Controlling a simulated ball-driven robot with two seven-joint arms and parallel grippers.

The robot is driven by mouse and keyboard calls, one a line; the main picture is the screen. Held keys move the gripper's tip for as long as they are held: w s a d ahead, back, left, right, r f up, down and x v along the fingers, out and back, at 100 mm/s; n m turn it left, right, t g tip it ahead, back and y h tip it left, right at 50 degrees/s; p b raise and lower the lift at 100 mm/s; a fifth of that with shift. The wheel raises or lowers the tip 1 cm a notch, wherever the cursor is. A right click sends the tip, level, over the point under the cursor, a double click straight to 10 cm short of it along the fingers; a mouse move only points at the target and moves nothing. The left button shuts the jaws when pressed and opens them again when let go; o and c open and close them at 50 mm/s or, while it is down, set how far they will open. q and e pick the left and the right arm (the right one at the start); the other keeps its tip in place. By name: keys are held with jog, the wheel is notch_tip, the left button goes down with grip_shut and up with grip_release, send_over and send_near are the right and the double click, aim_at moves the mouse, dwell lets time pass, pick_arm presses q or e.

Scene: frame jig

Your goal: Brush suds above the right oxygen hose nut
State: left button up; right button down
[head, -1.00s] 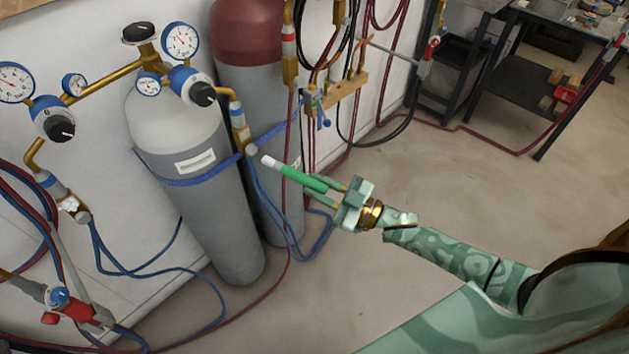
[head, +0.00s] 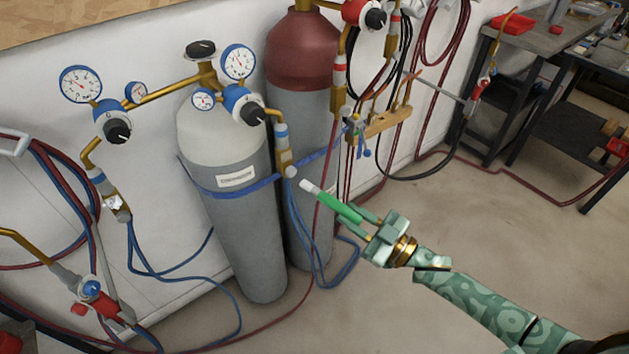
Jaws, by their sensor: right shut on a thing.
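My right gripper (head: 365,222) is shut on a brush with a green handle (head: 341,209) and a white tip (head: 308,187). The brush slants up and to the left. Its tip shows just right of and below the right oxygen hose nut (head: 290,171), with a small gap in the picture; I cannot tell the depth. This nut sits under a brass and blue fitting (head: 282,140) hanging from the right regulator (head: 243,103). No clear white suds show on it. The left hose fitting (head: 115,202) carries a white foamy patch. My left gripper is out of view.
A grey oxygen cylinder (head: 247,245) with a blue strap stands behind the brush, beside a red-topped cylinder (head: 303,55). Blue hoses (head: 322,275) hang below the nut. A brass manifold (head: 388,122) is at the right. The floor (head: 480,230) at right is clear.

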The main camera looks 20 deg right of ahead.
aim_at(332, 197)
jog(key=shift+w, duration=0.1)
jog(key=shift+w+a+b, duration=0.35)
jog(key=shift+w+a, duration=0.05)
jog(key=shift+w, duration=0.7)
jog(key=shift+w+a+b, duration=0.4)
jog(key=shift+w+a, duration=0.05)
jog(key=shift+w, duration=0.7)
jog(key=shift+w+a+b, duration=0.35)
jog(key=shift+w+a, duration=0.05)
jog(key=shift+w, duration=0.7)
jog(key=shift+w+a+b, duration=0.25)
jog(key=shift+w+b, duration=0.05)
jog(key=shift+w, duration=0.5)
jog(key=shift+p, duration=0.35)
